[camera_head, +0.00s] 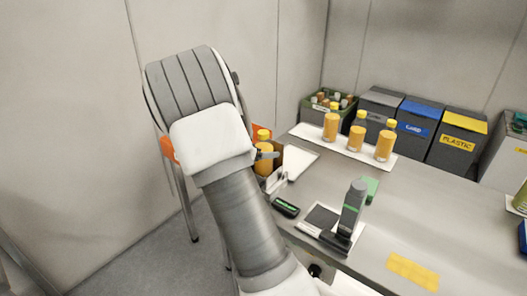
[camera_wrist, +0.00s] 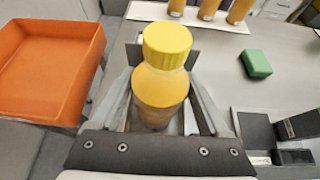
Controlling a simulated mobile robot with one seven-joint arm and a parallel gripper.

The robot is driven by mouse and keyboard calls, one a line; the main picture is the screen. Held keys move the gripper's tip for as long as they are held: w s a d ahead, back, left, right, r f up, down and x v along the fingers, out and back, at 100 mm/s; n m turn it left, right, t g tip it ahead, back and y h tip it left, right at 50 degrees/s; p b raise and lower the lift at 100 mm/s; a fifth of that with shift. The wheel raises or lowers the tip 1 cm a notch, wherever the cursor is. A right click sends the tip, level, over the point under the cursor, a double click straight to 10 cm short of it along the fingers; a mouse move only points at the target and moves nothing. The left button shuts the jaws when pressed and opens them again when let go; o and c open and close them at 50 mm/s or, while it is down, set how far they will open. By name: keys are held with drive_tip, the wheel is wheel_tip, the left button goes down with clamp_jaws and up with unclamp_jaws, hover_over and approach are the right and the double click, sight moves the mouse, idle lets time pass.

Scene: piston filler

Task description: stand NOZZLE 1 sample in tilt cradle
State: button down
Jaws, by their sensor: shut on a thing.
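My gripper (camera_wrist: 160,108) is shut on an upright bottle (camera_wrist: 158,85) of yellow-orange liquid with a yellow cap, seen from above in the wrist view. In the head view the held bottle (camera_head: 263,167) shows at the table's left end, partly hidden by my wrist. A dark upright plate (camera_wrist: 133,54) stands just behind the bottle, and a brown-grey panel (camera_head: 278,152) shows beside it in the head view. These may be parts of the tilt cradle, mostly hidden. I cannot tell whether the bottle rests on anything, nor read a nozzle label.
Three similar bottles (camera_head: 358,134) stand on a white strip (camera_head: 312,134) at the back. A grey device (camera_head: 352,208), green block (camera_head: 369,188) and yellow mat (camera_head: 412,270) are on the table. An orange tray (camera_wrist: 45,70) lies left. Bins (camera_head: 418,122) stand behind. The table's right middle is clear.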

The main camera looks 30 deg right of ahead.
drive_tip(key=shift+f, duration=0.15)
unclamp_jaws()
drive_tip(key=shift+a+r, duration=0.15)
drive_tip(key=shift+r, duration=0.15)
drive_tip(key=p+v, duration=0.1)
drive_tip(key=v, duration=1)
drive_tip(key=s+a+r+m+y, duration=0.3)
drive_tip(key=s+a+m, duration=0.2)
drive_tip(key=s+m, duration=0.2)
drive_tip(key=s+a+r+m+t+y, duration=0.1)
drive_tip(key=s+a+r+m+y, duration=0.2)
drive_tip(key=s+a+m, duration=0.3)
drive_tip(key=s+a+r+m+y, duration=0.3)
drive_tip(key=s+a+m+y, duration=0.2)
drive_tip(key=s+m, duration=0.4)
drive_tip(key=s+a, duration=0.1)
drive_tip(key=s, duration=0.4)
drive_tip(key=shift+r, duration=0.15)
